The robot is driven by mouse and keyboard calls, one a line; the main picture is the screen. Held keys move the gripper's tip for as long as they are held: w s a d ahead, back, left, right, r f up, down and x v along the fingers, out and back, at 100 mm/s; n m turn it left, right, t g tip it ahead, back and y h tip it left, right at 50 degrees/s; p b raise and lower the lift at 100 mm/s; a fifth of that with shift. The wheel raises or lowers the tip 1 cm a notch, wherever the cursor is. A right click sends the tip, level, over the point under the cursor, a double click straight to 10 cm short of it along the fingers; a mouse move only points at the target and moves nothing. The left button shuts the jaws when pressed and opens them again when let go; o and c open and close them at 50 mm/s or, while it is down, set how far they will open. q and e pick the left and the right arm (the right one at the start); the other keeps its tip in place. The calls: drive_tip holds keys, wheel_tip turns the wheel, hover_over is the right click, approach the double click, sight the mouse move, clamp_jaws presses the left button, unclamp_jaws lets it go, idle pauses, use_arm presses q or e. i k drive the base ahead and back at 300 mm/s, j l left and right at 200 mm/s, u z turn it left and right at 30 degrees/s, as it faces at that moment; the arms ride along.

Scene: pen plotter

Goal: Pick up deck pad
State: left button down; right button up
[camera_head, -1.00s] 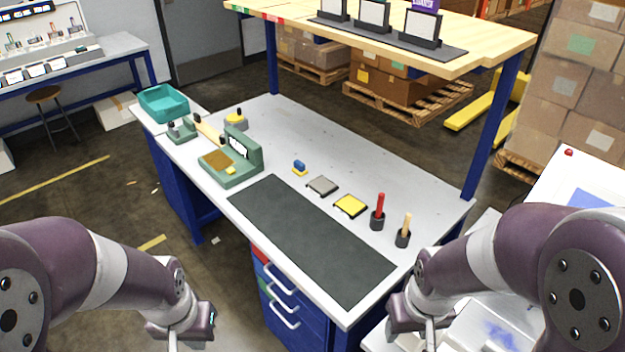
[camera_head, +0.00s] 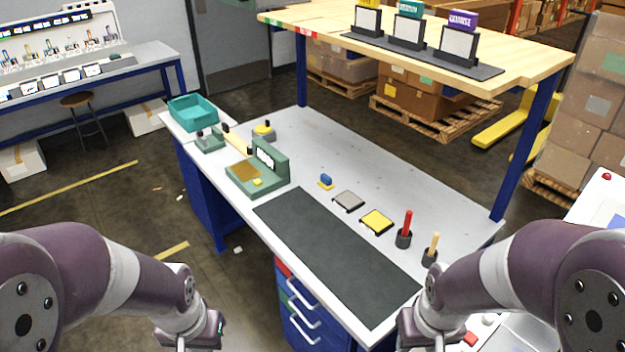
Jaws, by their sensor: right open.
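Two small square pads lie flat on the white workbench (camera_head: 330,150): a grey one (camera_head: 348,200) and a yellow one (camera_head: 376,221) with a dark edge. A green machine (camera_head: 262,172) at the bench's left has a brown plate on its deck. I cannot tell which of these is the deck pad. My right gripper (camera_head: 438,343) is at the bottom edge, in front of the bench, open and away from the pads. My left gripper (camera_head: 190,340) is at the bottom left, off the bench; its fingers are mostly cut off.
A dark mat (camera_head: 335,255) covers the bench front. Red-handled (camera_head: 405,235) and wooden-handled (camera_head: 431,250) tools stand in dark holders right of the pads. A teal bin (camera_head: 192,112) is far left. A wooden shelf (camera_head: 420,55) overhangs the back.

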sight(326, 182)
drive_tip(key=i+j+u, duration=0.95)
drive_tip(key=i+u, duration=0.2)
drive_tip(key=i, duration=0.3)
drive_tip(key=i+z, duration=0.45)
drive_tip(key=i+j+z, duration=0.3)
drive_tip(key=i+z, duration=0.15)
drive_tip(key=i, duration=0.15)
drive_tip(key=i+l+z, duration=0.1)
drive_tip(key=z, duration=0.3)
drive_tip(key=i+z, duration=0.5)
drive_tip(key=z, duration=0.25)
drive_tip(key=i+j+z, duration=0.15)
drive_tip(key=z, duration=0.2)
drive_tip(key=i, duration=0.05)
